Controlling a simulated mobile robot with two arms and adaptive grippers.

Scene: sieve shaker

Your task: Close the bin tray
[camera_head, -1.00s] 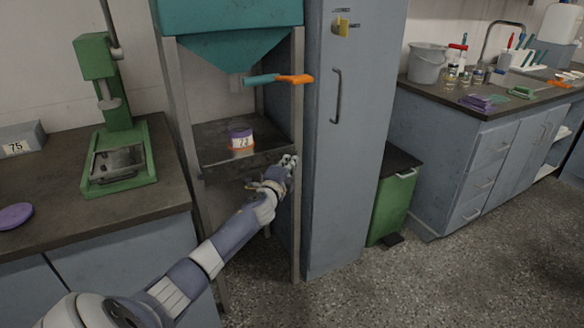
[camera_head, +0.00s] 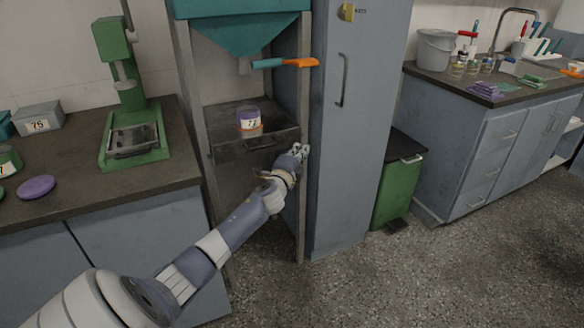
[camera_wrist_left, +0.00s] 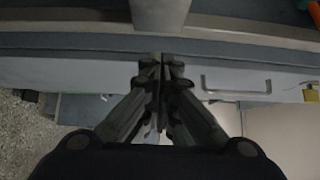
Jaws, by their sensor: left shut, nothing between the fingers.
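The bin tray (camera_head: 229,148) is a dark, flat tray with a handle (camera_head: 267,145) on its front. It sits low in the grey frame under the teal hopper (camera_head: 240,35). A purple-and-white jar marked 72 (camera_head: 249,120) with an orange base stands on it. My left gripper (camera_head: 301,150) is shut and empty, to the right of the tray handle beside the frame's front right post (camera_head: 304,100). In the left wrist view the shut fingers (camera_wrist_left: 163,62) point toward grey metal surfaces; contact cannot be told. My right gripper is not in view.
A tall grey-blue cabinet (camera_head: 345,180) stands right of the frame, with a green bin (camera_head: 398,185) beyond it. An orange-tipped teal lever (camera_head: 285,63) juts out under the hopper. A green press (camera_head: 135,150) stands on the left counter. The floor in front is clear.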

